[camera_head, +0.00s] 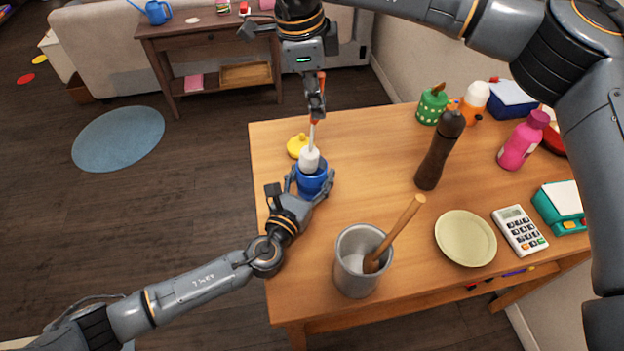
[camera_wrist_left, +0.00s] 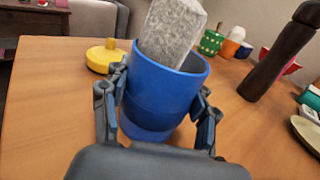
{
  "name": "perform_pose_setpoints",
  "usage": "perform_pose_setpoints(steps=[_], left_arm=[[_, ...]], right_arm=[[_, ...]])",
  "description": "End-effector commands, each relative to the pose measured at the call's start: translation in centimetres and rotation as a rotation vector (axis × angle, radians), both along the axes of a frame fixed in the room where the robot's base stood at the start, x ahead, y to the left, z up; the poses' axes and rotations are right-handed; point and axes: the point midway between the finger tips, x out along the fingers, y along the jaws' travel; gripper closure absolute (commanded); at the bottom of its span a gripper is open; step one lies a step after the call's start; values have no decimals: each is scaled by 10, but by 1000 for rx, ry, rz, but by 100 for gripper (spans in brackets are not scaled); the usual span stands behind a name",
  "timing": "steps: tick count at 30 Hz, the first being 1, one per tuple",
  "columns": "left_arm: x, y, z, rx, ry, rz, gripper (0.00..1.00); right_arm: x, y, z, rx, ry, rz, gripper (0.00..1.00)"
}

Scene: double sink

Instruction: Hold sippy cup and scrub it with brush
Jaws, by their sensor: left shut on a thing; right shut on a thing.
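A blue sippy cup (camera_head: 311,182) stands open at the left part of the wooden table. My left gripper (camera_head: 312,190) is shut around its sides; in the left wrist view the cup (camera_wrist_left: 160,98) sits between the two fingers (camera_wrist_left: 158,108). My right gripper (camera_head: 317,112) is above the cup and is shut on the brush (camera_head: 311,137), which points down. The brush's pale head (camera_head: 309,158) is at the cup's mouth; in the left wrist view this fuzzy head (camera_wrist_left: 172,34) is tilted, with its lower end inside the rim. The cup's inside is mostly hidden.
A yellow lid (camera_head: 297,145) lies just behind the cup. A metal pot (camera_head: 352,277) with a wooden tool (camera_head: 398,228) stands at the front. A pepper mill (camera_head: 439,152), plate (camera_head: 466,238) and calculator (camera_head: 519,230) are to the right. The table between cup and mill is clear.

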Motion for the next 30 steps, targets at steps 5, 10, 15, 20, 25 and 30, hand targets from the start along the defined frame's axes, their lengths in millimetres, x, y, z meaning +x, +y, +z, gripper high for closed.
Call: perform_pose_setpoints(steps=[5, 10, 15, 20, 25, 30], left_arm=[[-3, -3, -1, 0, 3, -8, 76], [-2, -2, -1, 0, 3, -5, 76], [-1, -1, -1, 1, 2, -2, 76], [-1, 0, -1, 2, 1, -1, 76], [0, 0, -1, 2, 1, 0, 76], [0, 0, -1, 3, 1, 0, 76]], right_arm=[[1, 3, 21, 10, -9, 1, 100], [1, 2, 37, 6, -7, 0, 100], [1, 1, 53, 4, -4, 0, 100], [0, 0, 60, 2, -2, 0, 100], [0, 0, 60, 1, -1, 0, 100], [0, 0, 60, 1, -1, 0, 100]])
